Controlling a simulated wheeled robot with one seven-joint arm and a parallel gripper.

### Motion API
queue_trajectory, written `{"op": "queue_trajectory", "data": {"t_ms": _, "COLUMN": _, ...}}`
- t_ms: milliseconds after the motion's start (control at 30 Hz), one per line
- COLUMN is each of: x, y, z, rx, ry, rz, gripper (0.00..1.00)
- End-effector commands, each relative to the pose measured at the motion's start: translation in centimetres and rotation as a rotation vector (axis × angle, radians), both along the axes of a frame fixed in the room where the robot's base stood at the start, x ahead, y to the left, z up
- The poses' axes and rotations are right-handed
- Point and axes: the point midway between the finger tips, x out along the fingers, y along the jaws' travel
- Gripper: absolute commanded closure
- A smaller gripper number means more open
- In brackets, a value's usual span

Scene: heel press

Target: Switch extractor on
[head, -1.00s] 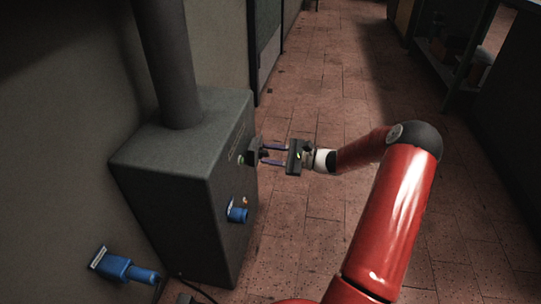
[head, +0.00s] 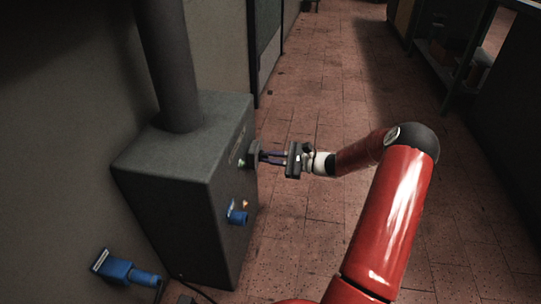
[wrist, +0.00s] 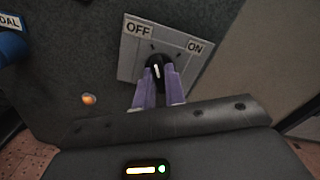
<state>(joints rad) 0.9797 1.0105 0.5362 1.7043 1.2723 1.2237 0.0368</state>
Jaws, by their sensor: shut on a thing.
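The extractor switch is a black rotary knob (wrist: 157,70) with a white pointer mark, on a grey plate (wrist: 128,62) labelled OFF at left and ON at right. The plate looks tilted in the wrist view. The pointer stands nearly straight up in the picture, with neither label clearly in line with it. In the head view the plate (head: 254,152) is on the side of the dark grey box (head: 160,158). My gripper (wrist: 158,92) is shut on the knob with its purple fingers, and it also shows in the head view (head: 263,156). The fingers partly hide the knob.
An orange lamp (wrist: 89,99) glows beside the plate. A blue connector (head: 238,217) sits on the box below, near a label ending in "DAL". The tiled floor (head: 330,230) right of the box is clear.

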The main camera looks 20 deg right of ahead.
Motion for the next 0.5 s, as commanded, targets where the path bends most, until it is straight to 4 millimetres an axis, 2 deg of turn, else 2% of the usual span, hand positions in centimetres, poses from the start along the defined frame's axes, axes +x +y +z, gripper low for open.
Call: {"op": "queue_trajectory", "data": {"t_ms": 500, "x": -0.04, "y": 0.08, "z": 0.47, "rx": 0.244, "ry": 0.366, "rz": 0.001, "gripper": 1.00}}
